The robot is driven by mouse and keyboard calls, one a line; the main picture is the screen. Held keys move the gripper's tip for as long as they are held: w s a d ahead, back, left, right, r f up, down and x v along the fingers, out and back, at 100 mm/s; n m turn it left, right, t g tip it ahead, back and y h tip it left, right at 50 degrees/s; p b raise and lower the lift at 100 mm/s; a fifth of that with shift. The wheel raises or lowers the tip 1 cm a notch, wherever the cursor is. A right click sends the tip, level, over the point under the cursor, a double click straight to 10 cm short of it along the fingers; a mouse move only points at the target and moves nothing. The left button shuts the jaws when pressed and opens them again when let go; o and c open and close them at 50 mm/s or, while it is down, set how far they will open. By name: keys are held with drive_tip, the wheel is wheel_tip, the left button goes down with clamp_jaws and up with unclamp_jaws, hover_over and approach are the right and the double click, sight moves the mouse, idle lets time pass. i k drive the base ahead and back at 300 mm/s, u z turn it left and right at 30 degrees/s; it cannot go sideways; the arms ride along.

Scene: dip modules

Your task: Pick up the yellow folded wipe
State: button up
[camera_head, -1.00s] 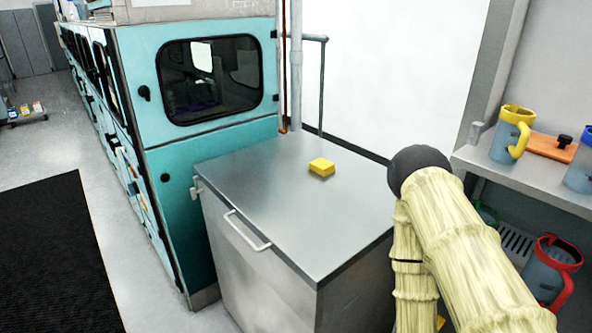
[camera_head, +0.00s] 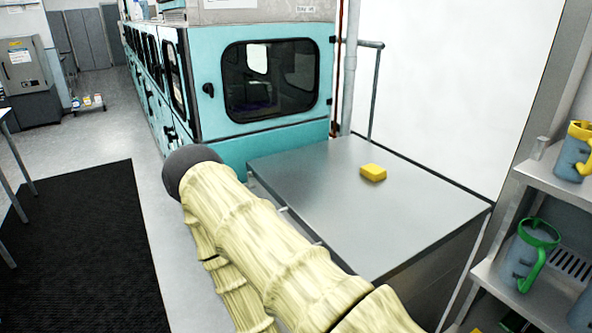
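The yellow folded wipe (camera_head: 373,172) is a small, thick yellow block. It lies flat on the far part of a steel cabinet top (camera_head: 330,215), near the white wall. My arm, in a cream sleeve, reaches from the bottom of the view up and left, ending at a dark rounded part left of the cabinet. My gripper's fingers do not show. Nothing touches the wipe, and it is in full view.
A teal machine (camera_head: 265,80) with a dark window stands behind the cabinet. A vertical pipe (camera_head: 350,70) and a rail (camera_head: 375,90) rise behind the cabinet top. Shelves with jugs, one with a green handle (camera_head: 533,255), stand at right. A black mat (camera_head: 80,245) lies on the floor at left.

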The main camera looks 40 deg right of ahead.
sight(376, 173)
drive_tip(key=u, duration=0.6)
drive_tip(key=i, duration=1.95)
drive_tip(key=z, duration=3)
